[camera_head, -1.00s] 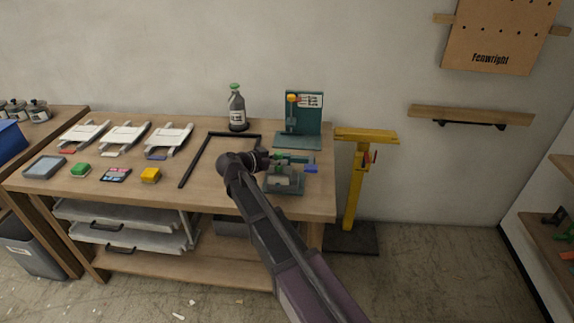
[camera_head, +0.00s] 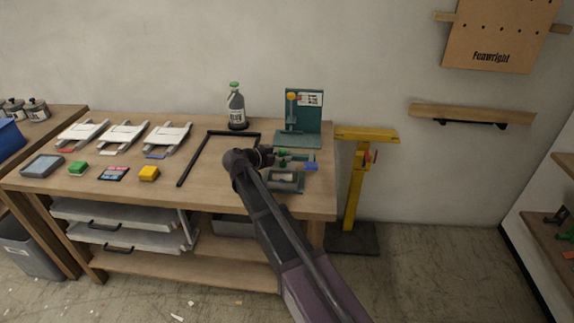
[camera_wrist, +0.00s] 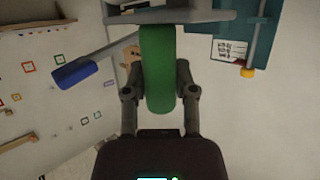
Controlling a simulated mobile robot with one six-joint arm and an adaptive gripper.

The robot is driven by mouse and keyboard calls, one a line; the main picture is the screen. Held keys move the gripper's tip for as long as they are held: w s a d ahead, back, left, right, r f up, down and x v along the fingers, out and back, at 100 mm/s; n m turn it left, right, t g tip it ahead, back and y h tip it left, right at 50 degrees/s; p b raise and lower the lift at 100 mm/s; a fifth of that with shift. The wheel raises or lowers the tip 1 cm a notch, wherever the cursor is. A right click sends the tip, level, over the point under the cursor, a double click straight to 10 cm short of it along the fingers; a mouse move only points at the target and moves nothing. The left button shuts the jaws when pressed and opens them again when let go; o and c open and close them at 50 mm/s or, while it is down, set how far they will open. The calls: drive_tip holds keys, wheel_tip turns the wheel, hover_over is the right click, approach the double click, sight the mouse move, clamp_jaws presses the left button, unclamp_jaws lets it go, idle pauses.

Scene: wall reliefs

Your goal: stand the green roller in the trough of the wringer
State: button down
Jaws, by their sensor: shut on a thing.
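My gripper (camera_wrist: 158,92) is shut on the green roller (camera_wrist: 160,65), with one finger on each side of it. In the wrist view the roller's far end meets the edge of a grey plate of the wringer (camera_wrist: 185,16); I cannot tell whether they touch. The wringer's blue crank handle (camera_wrist: 76,73) is to the left there. In the head view my gripper (camera_head: 268,157) is over the bench at the wringer (camera_head: 287,185), whose blue handle (camera_head: 311,167) points right. The roller is small and partly hidden there, and the trough cannot be made out clearly.
A teal stand with a card (camera_head: 303,112) and a bottle (camera_head: 237,108) are behind the wringer. A black frame (camera_head: 190,160) lies left of my gripper. A yellow stand (camera_head: 354,185) is right of the bench (camera_head: 220,195). The front left holds small coloured blocks.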

sight(280, 164)
drive_tip(key=shift+f+b, duration=0.65)
drive_tip(key=shift+f, duration=0.35)
drive_tip(key=shift+s+f+b, duration=0.1)
drive_tip(key=shift+f+b, duration=0.15)
drive_tip(key=shift+b, duration=0.05)
drive_tip(key=shift+f+b, duration=0.3)
drive_tip(key=shift+f, duration=0.05)
drive_tip(key=shift+c, duration=2.1)
unclamp_jaws()
drive_tip(key=shift+f, duration=0.1)
drive_tip(key=shift+r, duration=0.3)
